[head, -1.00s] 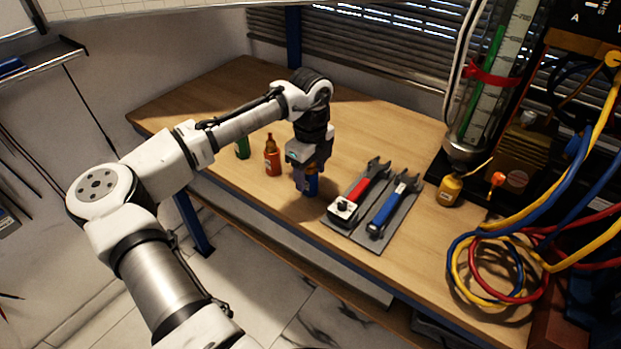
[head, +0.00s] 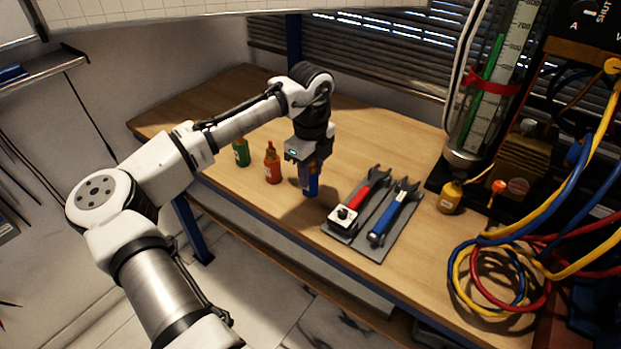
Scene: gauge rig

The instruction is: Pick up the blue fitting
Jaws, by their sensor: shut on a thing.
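The blue fitting (head: 311,187) is held upright between the fingers of my gripper (head: 310,172), just left of the grey tool mat. My gripper points down and is shut on the fitting, hiding its upper part. A shadow lies on the table beneath and beside it. The fitting looks a little clear of the wood, but the gap is small.
A red bottle (head: 272,166) and a green bottle (head: 241,153) stand left of my gripper. Red and blue wrenches lie on the grey mat (head: 374,251) close on the right.

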